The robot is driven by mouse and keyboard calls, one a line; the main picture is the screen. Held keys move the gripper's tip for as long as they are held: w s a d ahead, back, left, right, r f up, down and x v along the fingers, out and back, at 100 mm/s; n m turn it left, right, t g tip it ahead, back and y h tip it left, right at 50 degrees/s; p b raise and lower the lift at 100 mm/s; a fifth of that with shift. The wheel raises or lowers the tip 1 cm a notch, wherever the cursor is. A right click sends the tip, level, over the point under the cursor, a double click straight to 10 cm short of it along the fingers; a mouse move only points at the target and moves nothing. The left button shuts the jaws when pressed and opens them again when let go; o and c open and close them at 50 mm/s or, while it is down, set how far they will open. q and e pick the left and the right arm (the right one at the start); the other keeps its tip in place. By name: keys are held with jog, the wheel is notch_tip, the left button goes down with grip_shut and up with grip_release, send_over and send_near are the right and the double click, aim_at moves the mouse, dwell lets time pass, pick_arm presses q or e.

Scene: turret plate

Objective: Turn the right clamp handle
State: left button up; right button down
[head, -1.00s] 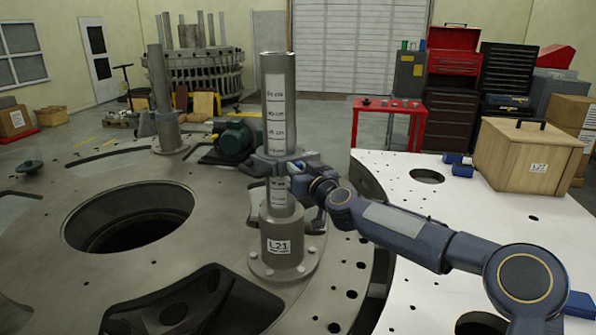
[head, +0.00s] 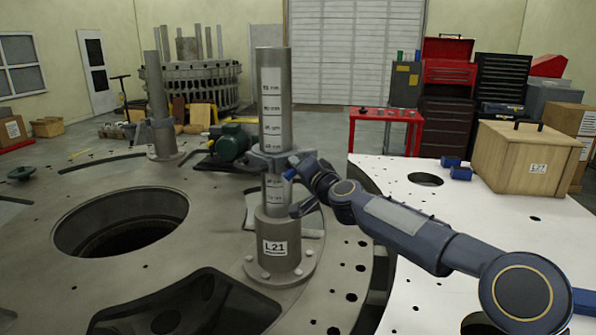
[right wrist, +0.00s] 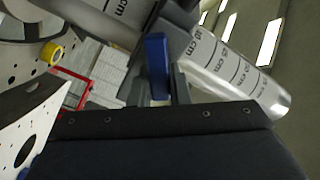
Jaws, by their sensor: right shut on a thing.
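The upright steel post (head: 271,100) with a centimetre scale stands in a bolted base labelled L21 (head: 275,247). A grey clamp (head: 268,160) encircles the post about halfway up. The clamp's blue handle (head: 289,174) sticks out at the post's right side and shows larger in the right wrist view (right wrist: 157,62). My right gripper (head: 294,192) comes in from the right and is shut on the blue handle, whose far end stays visible between the fingers. The fingers are small and partly hidden in the head view. My left gripper is in neither current view.
A second post (head: 157,95) with a clamp stands further back left. The grey plate has a large round hole (head: 122,222) at left and a dark recess in front. A white plate (head: 500,235) at right carries a wooden crate (head: 525,155). A red table (head: 386,118) stands behind.

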jog(key=m, duration=0.1)
jog(key=m+b, duration=0.1)
jog(key=m, duration=0.1)
jog(key=shift+w+d+f+m, duration=0.1)
jog(key=shift+d+f+m, duration=0.05)
jog(key=shift+f+m, duration=0.15)
jog(key=shift+f+m+b, duration=0.15)
jog(key=shift+m+b, duration=0.3)
jog(key=shift+m, duration=1.25)
jog(key=c, duration=1.4)
grip_release()
jog(key=shift+o, duration=0.2)
